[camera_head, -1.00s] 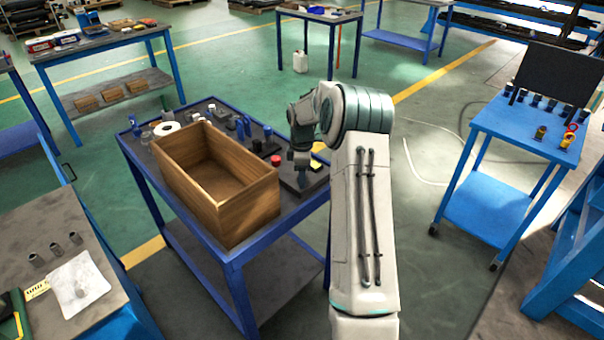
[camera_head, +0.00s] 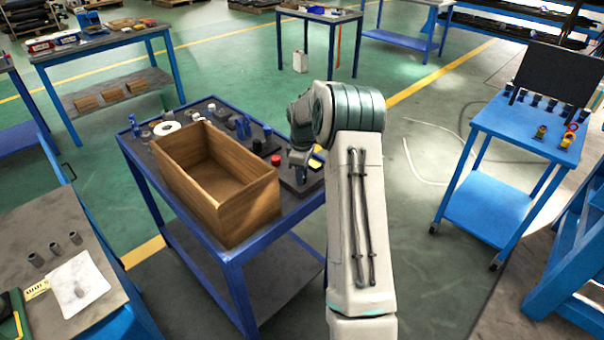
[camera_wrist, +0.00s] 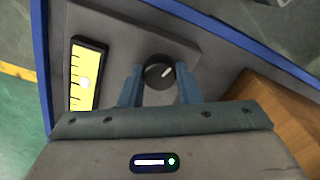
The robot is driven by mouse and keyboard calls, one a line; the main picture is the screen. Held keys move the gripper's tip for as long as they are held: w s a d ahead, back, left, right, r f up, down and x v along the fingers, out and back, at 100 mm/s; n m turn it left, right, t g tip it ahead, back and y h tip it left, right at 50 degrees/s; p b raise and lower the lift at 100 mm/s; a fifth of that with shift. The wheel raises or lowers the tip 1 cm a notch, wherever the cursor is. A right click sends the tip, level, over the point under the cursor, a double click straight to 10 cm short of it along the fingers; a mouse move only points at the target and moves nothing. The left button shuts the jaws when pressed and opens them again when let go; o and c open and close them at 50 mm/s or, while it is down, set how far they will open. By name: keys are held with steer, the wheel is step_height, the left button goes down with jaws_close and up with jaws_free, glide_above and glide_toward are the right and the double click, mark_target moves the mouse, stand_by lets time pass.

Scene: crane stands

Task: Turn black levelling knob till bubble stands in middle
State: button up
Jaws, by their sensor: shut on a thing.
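The black levelling knob (camera_wrist: 159,72) with a white pointer mark sits on a dark grey plate (camera_wrist: 120,30) in the wrist view. My gripper (camera_wrist: 159,73) is shut on the knob, one finger on each side. The pointer slants to the upper right. The yellow level (camera_wrist: 78,92) in its black frame lies left of the knob. In the head view my gripper (camera_head: 300,178) reaches down to the plate; the knob is hidden and the yellow level (camera_head: 316,163) partly shows.
A wooden box (camera_head: 215,185) stands left of my gripper on the blue-framed bench (camera_head: 222,262); its corner (camera_wrist: 270,115) shows at right in the wrist view. A red-capped item (camera_head: 276,160) and several small parts lie behind. Floor right of the bench is clear.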

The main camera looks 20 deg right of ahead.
steer(key=m, duration=0.4)
steer(key=shift+m, duration=0.3)
steer(key=m, duration=0.3)
steer(key=shift+m, duration=0.4)
steer(key=m, duration=0.4)
steer(key=shift+m, duration=1.8)
steer(key=o, duration=1)
steer(key=shift+c, duration=0.2)
steer(key=shift+r, duration=0.1)
